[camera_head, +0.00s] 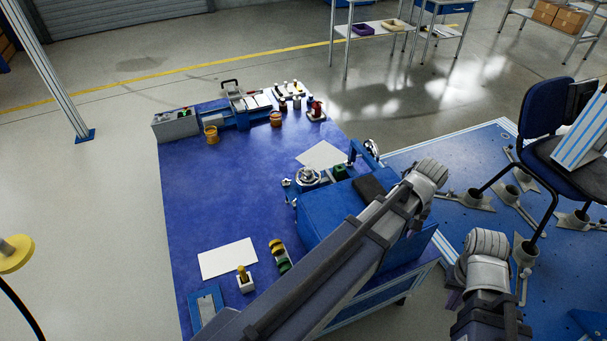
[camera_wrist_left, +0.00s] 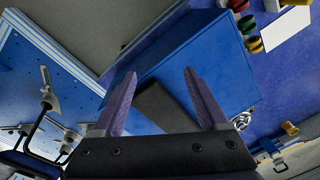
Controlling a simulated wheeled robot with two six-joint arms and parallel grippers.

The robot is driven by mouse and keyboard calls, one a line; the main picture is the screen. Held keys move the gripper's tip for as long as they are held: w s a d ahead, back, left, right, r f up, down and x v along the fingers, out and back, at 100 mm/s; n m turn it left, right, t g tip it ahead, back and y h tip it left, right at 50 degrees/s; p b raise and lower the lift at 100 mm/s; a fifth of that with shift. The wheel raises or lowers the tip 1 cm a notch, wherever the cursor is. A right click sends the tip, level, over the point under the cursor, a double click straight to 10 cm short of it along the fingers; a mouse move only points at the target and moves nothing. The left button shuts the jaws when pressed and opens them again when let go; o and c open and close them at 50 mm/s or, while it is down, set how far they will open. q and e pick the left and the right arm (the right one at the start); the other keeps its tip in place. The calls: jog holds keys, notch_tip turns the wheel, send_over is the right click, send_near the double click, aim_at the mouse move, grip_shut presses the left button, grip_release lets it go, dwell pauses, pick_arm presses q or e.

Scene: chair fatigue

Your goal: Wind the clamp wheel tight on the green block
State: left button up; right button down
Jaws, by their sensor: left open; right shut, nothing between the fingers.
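The silver clamp wheel (camera_head: 308,176) stands at the back left of a blue box on the blue bench in the head view. The green block (camera_head: 340,171) is just right of the wheel, beside blue clamp parts. Whether the clamp touches it is too small to tell. My left gripper (camera_wrist_left: 160,78) is open and empty above the blue box, with a dark pad (camera_wrist_left: 165,105) showing beyond its fingers. My right gripper (camera_head: 454,298) is shut and empty at the lower right, well away from the wheel.
The blue box (camera_head: 325,215) lies under my left arm. Yellow and green rolls (camera_head: 280,256), a white sheet (camera_head: 228,258) and a yellow-topped holder (camera_head: 244,281) are at the front left. A chair (camera_head: 545,110) stands on the right platform. The bench's left middle is clear.

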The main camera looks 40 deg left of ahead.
pick_arm(q)
jog(key=w+a+f+n+b, duration=0.2)
jog(key=w+a+f+n, duration=0.1)
jog(key=w+a+n, duration=0.7)
jog(key=n+b, duration=0.5)
jog(key=n, duration=1.2)
send_over(308, 171)
jog(key=d, duration=0.1)
jog(key=shift+h, duration=0.4)
notch_tip(308, 171, down, 5)
jog(key=shift+r, duration=0.15)
jog(key=shift+s+a+n, duration=0.1)
jog(key=shift+a+n, duration=0.2)
jog(key=shift+a, duration=0.15)
notch_tip(308, 171, down, 8)
jog(key=b, duration=0.7)
jog(key=shift+r, duration=0.1)
pick_arm(e)
notch_tip(308, 171, down, 16)
jog(key=shift+r, duration=0.25)
pick_arm(q)
grip_shut()
